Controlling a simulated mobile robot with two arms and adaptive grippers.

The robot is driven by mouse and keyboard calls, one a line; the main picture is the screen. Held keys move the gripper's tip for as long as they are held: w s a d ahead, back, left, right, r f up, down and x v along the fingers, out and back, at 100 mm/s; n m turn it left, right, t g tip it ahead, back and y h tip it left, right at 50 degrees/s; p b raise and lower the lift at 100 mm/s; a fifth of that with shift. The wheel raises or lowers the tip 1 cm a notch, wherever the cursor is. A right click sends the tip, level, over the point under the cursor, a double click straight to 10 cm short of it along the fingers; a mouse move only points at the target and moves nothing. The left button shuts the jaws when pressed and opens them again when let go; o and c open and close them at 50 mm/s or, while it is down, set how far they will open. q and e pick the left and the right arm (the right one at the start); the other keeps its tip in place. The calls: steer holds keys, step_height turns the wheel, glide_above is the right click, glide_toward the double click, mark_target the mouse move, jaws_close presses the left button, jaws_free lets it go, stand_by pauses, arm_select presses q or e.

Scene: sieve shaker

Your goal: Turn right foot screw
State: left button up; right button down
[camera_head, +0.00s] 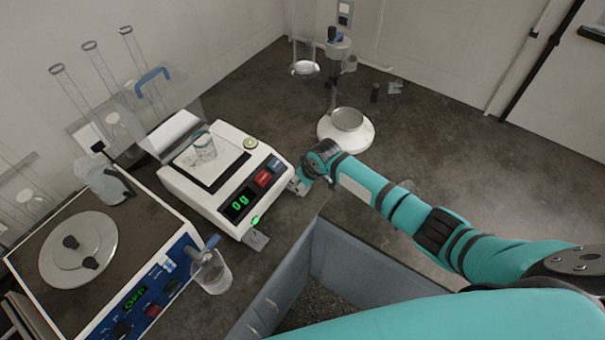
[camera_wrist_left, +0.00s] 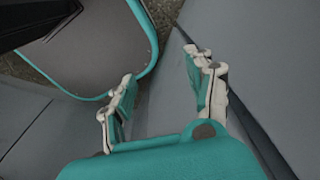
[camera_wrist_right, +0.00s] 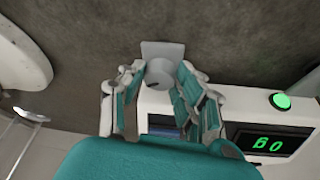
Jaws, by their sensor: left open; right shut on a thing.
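The white balance (camera_head: 212,205) stands on the dark bench, its display reading "0 g" in green. My right gripper (camera_head: 298,186) is at its right front corner. In the right wrist view, the right foot screw (camera_wrist_right: 163,76), a grey round knob by a square grey plate, sits between the fingers of my right gripper (camera_wrist_right: 160,82), which are shut on it. In the head view the gripper hides this screw. The other front foot (camera_head: 258,240) shows at the near corner. My left gripper (camera_wrist_left: 160,68) is open and empty in the left wrist view, and not visible in the head view.
A sieve shaker base (camera_head: 110,260) with "OFF" display is at left, with a glass cup (camera_head: 212,275) nearby. A white round stand (camera_head: 346,130) is behind my right gripper.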

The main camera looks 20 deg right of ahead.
steer(key=m+p, duration=0.1)
steer(key=m+h, duration=0.1)
steer(key=shift+a+r+m+t+p, duration=0.15)
steer(key=shift+r+m+t+p, duration=0.15)
steer(key=shift+m+p, duration=0.1)
steer(key=shift+f+m+h+p, duration=0.15)
steer(key=shift+m+h+p, duration=0.45)
steer(key=shift+m, duration=0.9)
steer(key=shift+w, duration=0.1)
steer(key=c, duration=0.9)
jaws_free()
steer(key=shift+c, duration=0.2)
steer(key=shift+f, duration=0.1)
